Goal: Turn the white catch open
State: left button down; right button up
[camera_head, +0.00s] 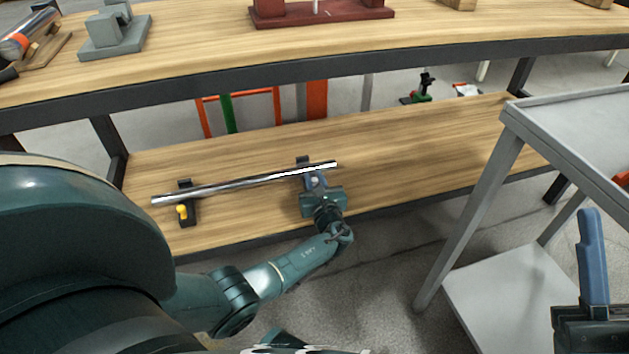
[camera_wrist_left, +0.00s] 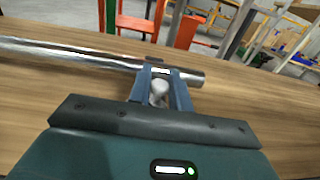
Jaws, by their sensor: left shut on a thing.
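The white catch (camera_wrist_left: 159,91) shows between the two blue fingers of my left gripper (camera_wrist_left: 160,88) in the left wrist view. In the head view it is a small pale spot (camera_head: 314,181) between the fingers. My left gripper (camera_head: 315,178) is shut on it, at the right-hand support of a shiny metal bar (camera_head: 240,184). The fingers hide much of the catch and its support. My right gripper (camera_head: 593,258) shows only in part at the lower right of the head view; its opening cannot be judged.
The bar lies across two dark supports on the lower wooden shelf (camera_head: 410,155). The left support carries a yellow catch (camera_head: 182,211). The upper shelf edge (camera_head: 300,72) runs above. A grey cart (camera_head: 570,125) stands at the right. The shelf's right part is clear.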

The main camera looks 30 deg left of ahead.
dwell(0.3)
pick_arm(q)
jog(key=c, duration=1.4)
grip_release()
